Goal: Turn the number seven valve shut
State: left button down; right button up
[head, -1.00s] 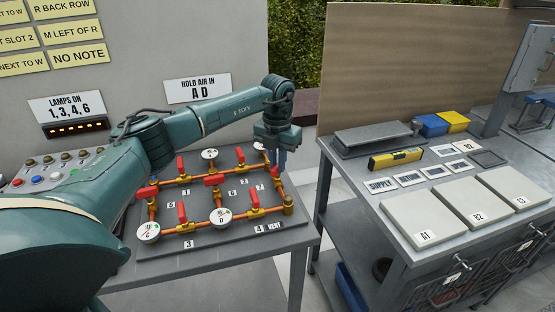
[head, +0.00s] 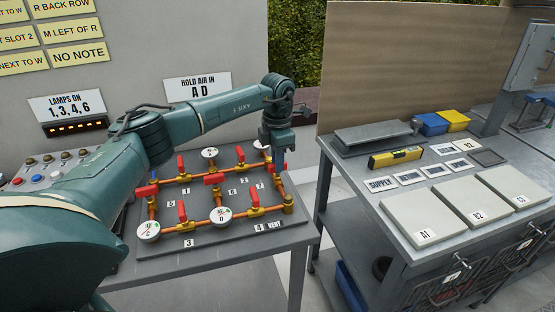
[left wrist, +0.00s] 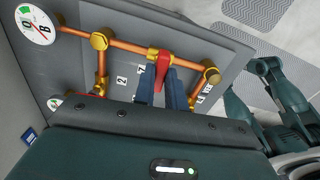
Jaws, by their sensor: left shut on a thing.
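The number seven valve is on the right branch of the copper pipework, beside its small label 7 (head: 260,186). In the left wrist view its red handle (left wrist: 163,66) sits between the two blue fingers of my left gripper (left wrist: 162,74), which is shut on it. In that picture the handle points across the copper pipe (left wrist: 128,45). In the head view my left gripper (head: 278,168) comes down over the valve from above and hides most of it. My right gripper is not seen.
Other red-handled valves stand close by, such as valve four's handle (head: 226,197), with round gauges (head: 221,217) on the grey board (head: 205,244). A lamp sign (head: 66,107) hangs on the wall. A separate bench (head: 390,222) stands right, across a gap.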

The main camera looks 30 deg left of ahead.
pick_arm(q)
jog(key=shift+r, duration=0.1)
dwell(0.4)
jog(key=c, duration=1.4)
grip_release()
jog(key=shift+c, duration=0.2)
notch_tip(320, 180, up, 13)
jog(key=b, duration=0.1)
